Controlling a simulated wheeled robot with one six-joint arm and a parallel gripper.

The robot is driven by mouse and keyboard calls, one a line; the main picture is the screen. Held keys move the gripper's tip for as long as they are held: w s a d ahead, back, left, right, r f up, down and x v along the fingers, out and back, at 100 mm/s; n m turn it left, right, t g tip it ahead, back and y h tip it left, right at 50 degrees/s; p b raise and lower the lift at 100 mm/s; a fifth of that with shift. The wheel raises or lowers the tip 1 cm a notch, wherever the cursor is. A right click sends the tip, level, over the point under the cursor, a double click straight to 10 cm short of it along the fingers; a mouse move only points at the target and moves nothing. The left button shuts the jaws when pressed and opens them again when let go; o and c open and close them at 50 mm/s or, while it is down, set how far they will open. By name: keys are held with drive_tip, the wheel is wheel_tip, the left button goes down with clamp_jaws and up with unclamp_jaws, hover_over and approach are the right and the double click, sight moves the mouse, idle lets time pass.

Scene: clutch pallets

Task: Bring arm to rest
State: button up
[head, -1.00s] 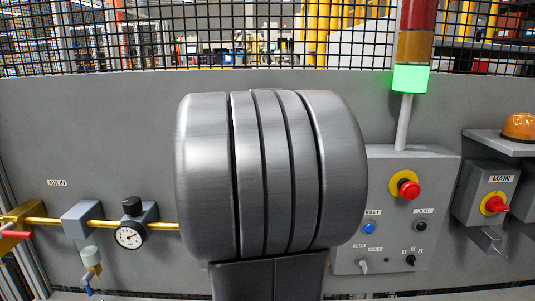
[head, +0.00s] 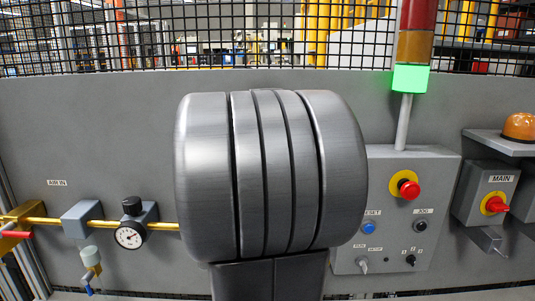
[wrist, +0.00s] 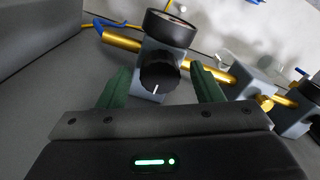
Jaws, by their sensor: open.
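In the wrist view my gripper (wrist: 164,84) is open, with its two dark green fingers apart and nothing held between them. The regulator's black knob (wrist: 158,72) shows beyond and between the fingertips, with a white mark on it. My gripper does not show in the head view. A large grey rounded part of my own arm fills the middle of that view and hides the panel behind it.
A round gauge (head: 129,235) and a brass pipe (head: 165,225) are at left. At right are a control box (head: 385,215) with a red button (head: 408,189), a MAIN switch (head: 494,204) and a stack light lit green (head: 410,78). A mesh fence (head: 150,40) runs behind.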

drive_tip(key=shift+m, duration=1)
drive_tip(key=shift+s, duration=0.1)
